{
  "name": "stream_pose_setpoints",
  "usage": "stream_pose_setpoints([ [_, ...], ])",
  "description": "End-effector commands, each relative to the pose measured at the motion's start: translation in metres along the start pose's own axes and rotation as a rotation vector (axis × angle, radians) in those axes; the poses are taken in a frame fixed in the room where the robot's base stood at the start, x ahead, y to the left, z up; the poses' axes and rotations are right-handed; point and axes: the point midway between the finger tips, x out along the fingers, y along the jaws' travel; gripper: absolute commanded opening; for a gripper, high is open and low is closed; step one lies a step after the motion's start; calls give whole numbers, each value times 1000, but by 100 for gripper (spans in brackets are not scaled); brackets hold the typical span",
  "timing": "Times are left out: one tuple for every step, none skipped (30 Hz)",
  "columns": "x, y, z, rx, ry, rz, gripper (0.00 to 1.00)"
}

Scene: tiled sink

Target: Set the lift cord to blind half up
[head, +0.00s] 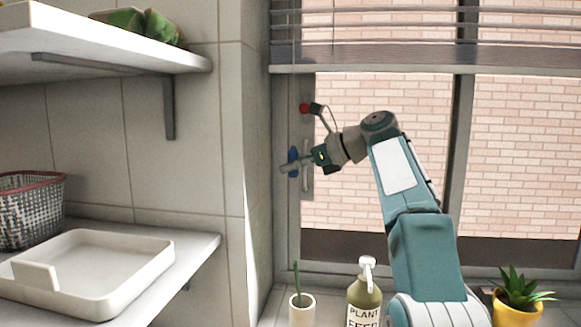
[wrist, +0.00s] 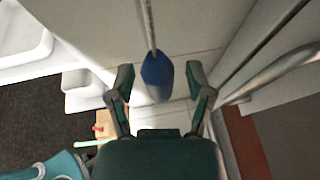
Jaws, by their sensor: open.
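The lift cord (wrist: 148,22) runs to a blue tassel (wrist: 157,75) in the wrist view. The tassel (head: 293,157) also shows at the tip of my gripper in the head view. My gripper (wrist: 160,82) is open, with one finger on each side of the tassel and gaps showing. In the head view my gripper (head: 290,164) is in front of the left window frame. The blind (head: 420,68) covers the top of the window, its bottom rail level. The cord above the tassel is hard to make out in the head view.
A window handle (head: 308,185) is close behind my gripper. A plant feed bottle (head: 365,297), a white cup (head: 302,311) and a yellow potted plant (head: 517,306) stand below. Shelves with a white tray (head: 95,265) and a basket (head: 28,212) are left.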

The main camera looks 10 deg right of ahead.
Motion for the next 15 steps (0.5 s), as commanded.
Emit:
stream_pose_setpoints([
  [-4,0,0,0,0,-2,67],
  [-6,0,0,0,-1,-3,67],
  [-12,-1,0,0,-1,-4,67],
  [-17,-1,0,-1,0,-4,67],
  [-22,-1,0,-1,0,-5,67],
  [-29,-1,0,-1,0,-5,67],
  [-35,-1,0,-1,1,-5,67],
  [-40,-2,0,-1,0,-5,67],
  [-46,-1,0,-1,1,-3,67],
  [-51,-2,0,0,1,-4,67],
  [-54,-2,0,0,0,-3,67],
  [-58,-1,0,-1,1,-2,67],
  [-61,-1,0,-1,1,-2,67],
  [-64,-1,0,-1,1,-2,67],
  [-66,-1,0,0,1,-2,67],
])
